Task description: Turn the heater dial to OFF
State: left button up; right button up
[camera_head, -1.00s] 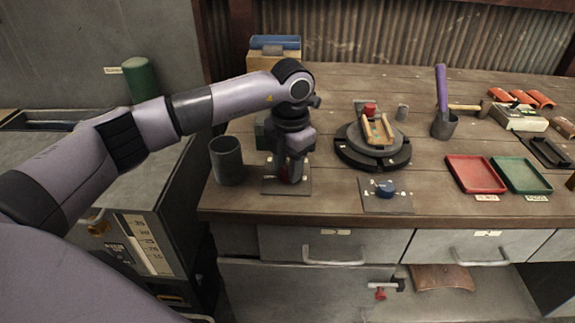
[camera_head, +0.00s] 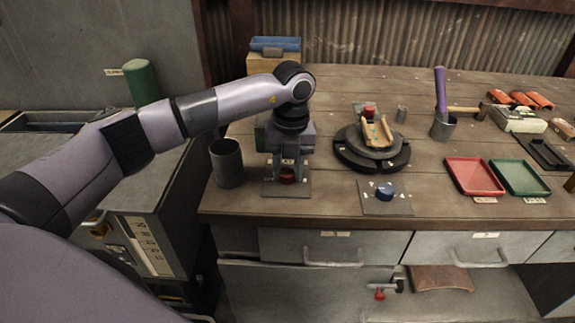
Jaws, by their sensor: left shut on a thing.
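A red dial (camera_head: 287,177) sits on a grey plate (camera_head: 300,189) near the front left of the bench. My left gripper (camera_head: 287,173) points down over it, with a finger on each side, shut on the red dial. The gripper hides part of the dial and plate. A blue dial (camera_head: 385,191) sits on another grey plate (camera_head: 400,207) to the right, apart from the gripper. The markings on both plates are too small to read, so I cannot tell which is the heater's. My right gripper is out of view.
A dark grey cup (camera_head: 227,163) stands just left of the gripper. A black turntable (camera_head: 346,156) holding a wooden piece (camera_head: 378,132) stands behind the blue dial. Red (camera_head: 475,177) and green (camera_head: 520,178) trays lie to the right. The bench's front edge (camera_head: 340,221) is close.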

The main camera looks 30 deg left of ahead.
aim_at(289, 172)
pick_arm(q)
jog(key=shift+w+r+n, duration=0.1)
jog(key=shift+n, duration=0.5)
jog(key=o, duration=1)
jog(key=shift+o, duration=0.2)
jog(key=shift+d+r+b, duration=0.15)
jog(key=shift+r+b, duration=0.25)
jog(key=shift+r, duration=3.15)
